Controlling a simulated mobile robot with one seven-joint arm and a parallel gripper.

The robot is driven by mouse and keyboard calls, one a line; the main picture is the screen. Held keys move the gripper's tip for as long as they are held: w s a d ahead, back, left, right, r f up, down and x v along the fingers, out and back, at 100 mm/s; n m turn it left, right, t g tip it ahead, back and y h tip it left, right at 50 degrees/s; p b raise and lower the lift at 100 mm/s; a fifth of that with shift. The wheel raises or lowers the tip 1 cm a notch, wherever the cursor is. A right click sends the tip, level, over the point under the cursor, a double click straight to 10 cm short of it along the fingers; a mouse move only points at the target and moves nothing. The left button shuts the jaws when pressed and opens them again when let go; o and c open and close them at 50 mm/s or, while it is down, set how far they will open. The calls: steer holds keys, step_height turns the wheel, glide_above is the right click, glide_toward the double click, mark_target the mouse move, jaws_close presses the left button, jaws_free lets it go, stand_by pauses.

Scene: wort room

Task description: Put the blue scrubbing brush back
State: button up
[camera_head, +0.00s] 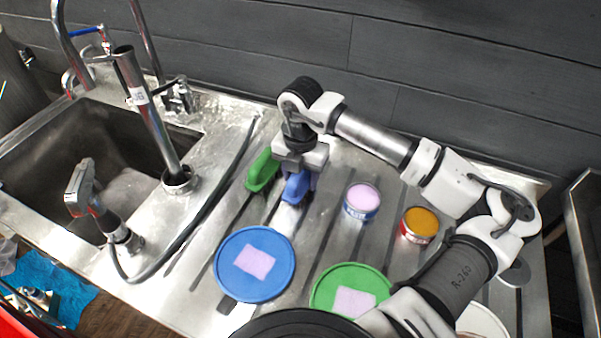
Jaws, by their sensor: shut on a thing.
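The blue scrubbing brush (296,188) is on the ribbed steel drainboard, directly under my gripper (299,170). My gripper points down and is shut on the brush. The gripper's body hides the top of the brush. Whether the bristles touch the steel or hang just above it, I cannot tell. A green scrubbing brush (262,171) stands just left of the blue one, close beside my gripper.
A blue lid (228,282) and a green lid (322,292), each with a pink square, lie in front. A pink-topped tin (361,202) and an orange-topped tin (419,225) stand to the right. The sink, upright pipe (150,115) and black hose (205,215) are left.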

steer(key=shift+f+b, duration=0.3)
steer(key=o, duration=1)
steer(key=shift+r, duration=0.15)
step_height(320, 180, up, 12)
steer(key=b, duration=0.2)
steer(key=shift+r+b, duration=0.1)
steer(key=shift+b, duration=0.25)
